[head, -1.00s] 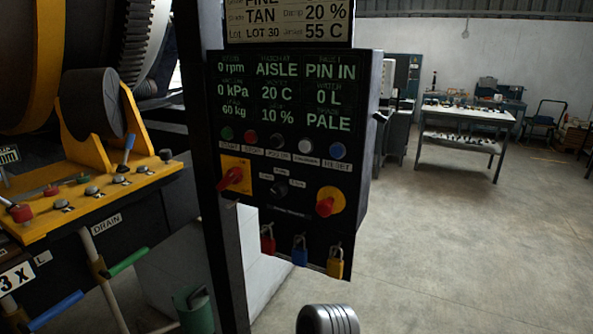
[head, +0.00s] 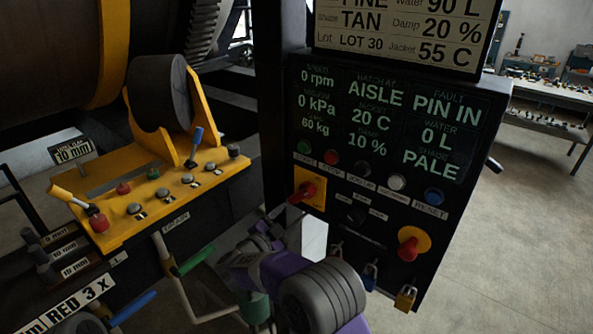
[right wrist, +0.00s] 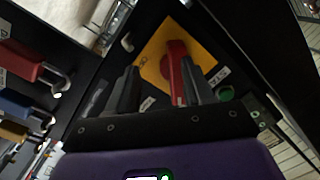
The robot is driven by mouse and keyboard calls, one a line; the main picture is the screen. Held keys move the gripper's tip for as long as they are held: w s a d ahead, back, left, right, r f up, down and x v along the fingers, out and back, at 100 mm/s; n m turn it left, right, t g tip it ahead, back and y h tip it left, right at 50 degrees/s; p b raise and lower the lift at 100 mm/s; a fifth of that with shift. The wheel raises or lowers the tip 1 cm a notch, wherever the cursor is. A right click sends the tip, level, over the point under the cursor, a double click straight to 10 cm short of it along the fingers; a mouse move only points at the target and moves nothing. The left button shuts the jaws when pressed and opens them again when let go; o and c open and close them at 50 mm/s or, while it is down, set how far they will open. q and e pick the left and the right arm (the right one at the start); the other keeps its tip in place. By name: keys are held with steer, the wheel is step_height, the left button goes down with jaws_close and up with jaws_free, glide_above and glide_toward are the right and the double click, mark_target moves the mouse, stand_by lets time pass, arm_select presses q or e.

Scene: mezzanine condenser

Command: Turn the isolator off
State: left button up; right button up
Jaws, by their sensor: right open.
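The isolator is a red handle (head: 303,192) on a yellow square plate (head: 316,183), at the left of the black control panel. In the right wrist view the red handle (right wrist: 175,72) stands ahead on its yellow plate (right wrist: 150,72). My right gripper (head: 268,232), purple and dark grey, is below and left of the isolator in the head view. In the right wrist view its two fingers (right wrist: 160,80) are open, with the handle showing between them, nearer the right finger. I cannot tell whether they touch it. My left gripper is not in view.
A red knob on a round yellow plate (head: 410,243) sits lower right on the panel. Buttons (head: 362,170) line up under the display. Padlocks (head: 405,297) hang along the panel's lower edge. A yellow lever bench (head: 228,178) stands left. Open floor (head: 520,230) lies right.

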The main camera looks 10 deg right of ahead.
mark_target(297, 198)
steer(key=shift+m+g+h, duration=0.6)
steer(key=shift+m, duration=0.3)
step_height(297, 198, up, 4)
steer(key=shift+a, duration=0.15)
steer(key=p+x, duration=0.1)
steer(key=x, duration=0.6)
steer(key=shift+s, duration=0.2)
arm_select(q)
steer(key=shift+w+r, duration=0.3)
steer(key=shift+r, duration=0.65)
arm_select(e)
jaws_close()
steer(key=shift+f+m+b, duration=0.15)
steer(key=shift+m+b, duration=0.15)
steer(key=shift+b, duration=0.1)
steer(key=m+b, duration=1.3)
steer(key=b, duration=0.3)
steer(key=shift+b, duration=0.3)
arm_select(q)
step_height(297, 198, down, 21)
steer(key=b, duration=0.3)
arm_select(e)
steer(key=shift+m, duration=2.2)
